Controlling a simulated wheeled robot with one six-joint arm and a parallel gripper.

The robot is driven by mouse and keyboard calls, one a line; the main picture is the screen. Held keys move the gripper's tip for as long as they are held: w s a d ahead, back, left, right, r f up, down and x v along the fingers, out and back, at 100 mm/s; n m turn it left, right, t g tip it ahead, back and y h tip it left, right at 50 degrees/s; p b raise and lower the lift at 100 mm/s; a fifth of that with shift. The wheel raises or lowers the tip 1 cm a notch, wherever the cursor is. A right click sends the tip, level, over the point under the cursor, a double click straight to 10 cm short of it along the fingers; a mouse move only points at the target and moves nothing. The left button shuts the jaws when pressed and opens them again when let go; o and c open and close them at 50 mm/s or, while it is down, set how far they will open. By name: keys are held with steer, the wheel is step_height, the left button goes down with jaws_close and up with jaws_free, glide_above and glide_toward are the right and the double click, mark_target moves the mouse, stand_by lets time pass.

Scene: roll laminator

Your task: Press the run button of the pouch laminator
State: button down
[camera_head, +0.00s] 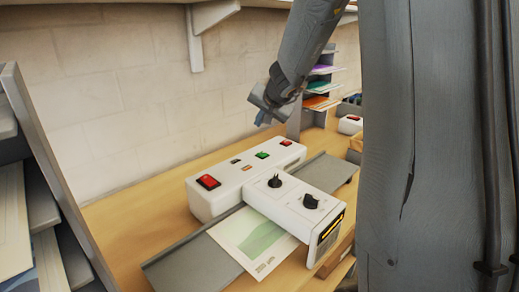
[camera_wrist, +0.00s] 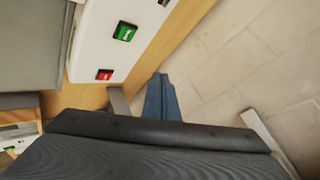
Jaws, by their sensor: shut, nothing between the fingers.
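The white pouch laminator (camera_head: 226,190) stands on a wooden bench. A green button (camera_head: 262,155), which looks like the run button, sits on its top toward the back right. It also shows in the wrist view (camera_wrist: 125,31). A red button (camera_head: 286,143) lies beyond it, and appears in the wrist view (camera_wrist: 104,74) nearer to my fingers. A larger red switch (camera_head: 208,182) is at the left end. My gripper (camera_head: 262,121) is shut and empty, above and behind the laminator, apart from the buttons. Its blue-grey fingers (camera_wrist: 160,84) show in the wrist view beside the casing.
Two black knobs (camera_head: 310,201) and an amber display are on the laminator's front section. A printed sheet (camera_head: 251,240) lies on the grey tray (camera_head: 180,265). A wall (camera_head: 130,100) stands behind the bench. A rack with coloured sheets (camera_head: 318,103) is at the back right.

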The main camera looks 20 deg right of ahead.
steer(key=shift+s+d+f, duration=0.15)
steer(key=shift+s+d, duration=0.1)
steer(key=shift+d, duration=0.55)
steer(key=b, duration=0.7)
glide_above(264, 155)
step_height(264, 155, down, 6)
steer(key=shift+f, duration=0.15)
step_height(264, 155, down, 2)
steer(key=shift+f+b, duration=0.1)
steer(key=shift+b, duration=1.05)
steer(key=shift+f, duration=0.15)
steer(key=shift+f+b, duration=0.3)
steer(key=shift+b, duration=0.3)
